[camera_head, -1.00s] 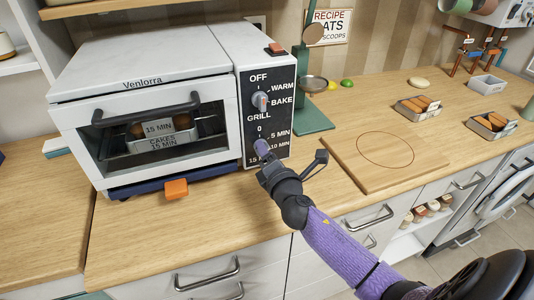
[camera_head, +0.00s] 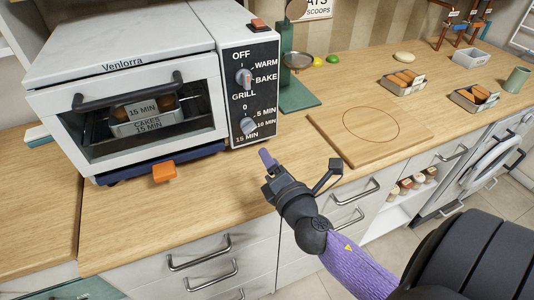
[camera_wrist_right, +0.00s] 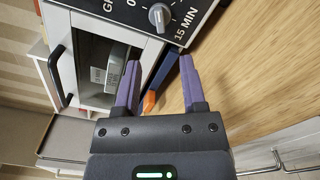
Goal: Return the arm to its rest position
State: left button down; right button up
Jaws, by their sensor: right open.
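My right gripper (camera_head: 271,168) is in front of the oven's control panel, above the counter's front edge, apart from the knobs. In the right wrist view its two purple fingers (camera_wrist_right: 158,85) are spread, with nothing between them. The white oven (camera_head: 125,62) stands on the counter with its glass door shut. A tray of food with a "CAKES 15 MIN" label (camera_head: 142,128) shows through the glass. The upper knob (camera_head: 244,78) points upright. The lower timer knob (camera_head: 248,125) also shows in the right wrist view (camera_wrist_right: 159,16). My left gripper is not in view.
A round-marked wooden board (camera_head: 345,151), a green scale (camera_head: 299,95) and food trays (camera_head: 402,84) are to the right. Drawer handles (camera_head: 200,252) stick out below.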

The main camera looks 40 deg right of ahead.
jog(key=s+a+f+m+g+y, duration=0.2)
jog(key=s+a+f+m+g, duration=0.3)
jog(key=s+m+g, duration=0.35)
jog(key=s+a+f+m+g+y, duration=0.2)
jog(key=s+a+f+m+g, duration=0.35)
jog(key=s+m, duration=0.45)
notch_tip(320, 180, down, 18)
jog(key=s+g, duration=0.2)
jog(key=s, duration=0.1)
jog(key=s+d+f, duration=0.2)
jog(key=s+f, duration=0.8)
jog(key=s, duration=0.2)
jog(key=shift+s+d+f+g, duration=0.2)
jog(key=shift+s+d+g, duration=0.05)
jog(key=shift+s+g, duration=0.15)
